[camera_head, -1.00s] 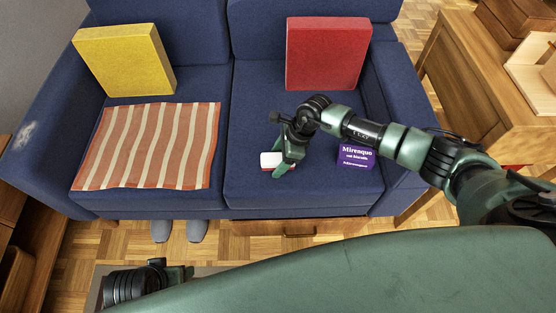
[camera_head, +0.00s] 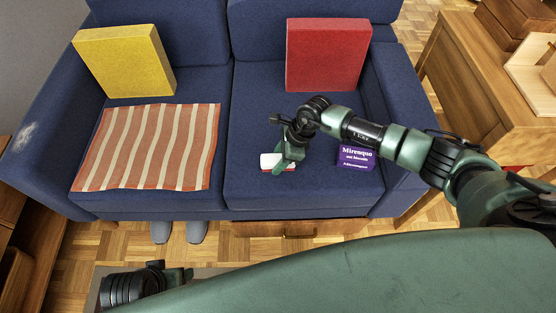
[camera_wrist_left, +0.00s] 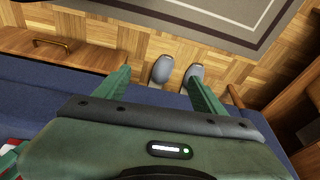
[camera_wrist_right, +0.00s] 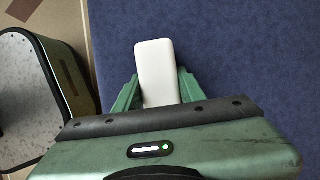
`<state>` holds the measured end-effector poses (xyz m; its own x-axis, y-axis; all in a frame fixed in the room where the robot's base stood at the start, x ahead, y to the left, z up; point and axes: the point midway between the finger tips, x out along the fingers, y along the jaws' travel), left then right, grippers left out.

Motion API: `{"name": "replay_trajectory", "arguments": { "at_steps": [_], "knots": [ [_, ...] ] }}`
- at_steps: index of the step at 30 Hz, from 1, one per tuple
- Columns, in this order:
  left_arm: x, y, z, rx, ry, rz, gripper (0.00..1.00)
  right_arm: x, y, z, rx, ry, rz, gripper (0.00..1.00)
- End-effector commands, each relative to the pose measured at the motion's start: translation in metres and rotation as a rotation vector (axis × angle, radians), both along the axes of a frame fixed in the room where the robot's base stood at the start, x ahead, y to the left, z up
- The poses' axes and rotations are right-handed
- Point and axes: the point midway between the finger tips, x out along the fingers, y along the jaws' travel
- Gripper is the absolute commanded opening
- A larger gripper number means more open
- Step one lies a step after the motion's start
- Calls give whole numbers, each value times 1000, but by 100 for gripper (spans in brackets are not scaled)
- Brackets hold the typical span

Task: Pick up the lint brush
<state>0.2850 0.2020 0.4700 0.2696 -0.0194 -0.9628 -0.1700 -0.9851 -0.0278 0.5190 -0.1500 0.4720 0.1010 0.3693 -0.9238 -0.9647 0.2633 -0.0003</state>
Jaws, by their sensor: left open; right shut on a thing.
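The lint brush, a small white block with a red edge (camera_head: 267,160), is at the front of the right seat of the blue sofa. My right gripper (camera_head: 281,168) points down at it and is shut on it. In the right wrist view the brush's white body (camera_wrist_right: 157,70) stands between the two green fingers, and its lower end is hidden by the gripper. I cannot tell whether it still touches the seat. My left gripper (camera_wrist_left: 163,85) is open and empty, low in front of the sofa.
A purple biscuit box (camera_head: 356,157) is on the seat right of the brush. A striped cloth (camera_head: 150,147) covers the left seat. Yellow (camera_head: 125,62) and red (camera_head: 327,54) cushions lean on the backrest. Grey slippers (camera_head: 196,230) are on the floor. A wooden table (camera_head: 480,80) is right.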

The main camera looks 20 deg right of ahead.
Motion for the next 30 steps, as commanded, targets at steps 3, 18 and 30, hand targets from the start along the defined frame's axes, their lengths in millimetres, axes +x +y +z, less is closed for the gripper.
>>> {"name": "replay_trajectory", "arguments": {
  "at_steps": [3, 18, 30],
  "knots": [
    [1, 0, -1, -1, -3, 0, 70, 0, 0, 2, 0, 0, 0, 0],
    [-5, 0, -84, 4, 44, -9, 70, 1, 0, 131, 0, -5, 2, 0],
    [-14, 1, -111, 5, 55, -11, 70, 0, 0, 198, 0, 0, 0, 0]
  ]
}}
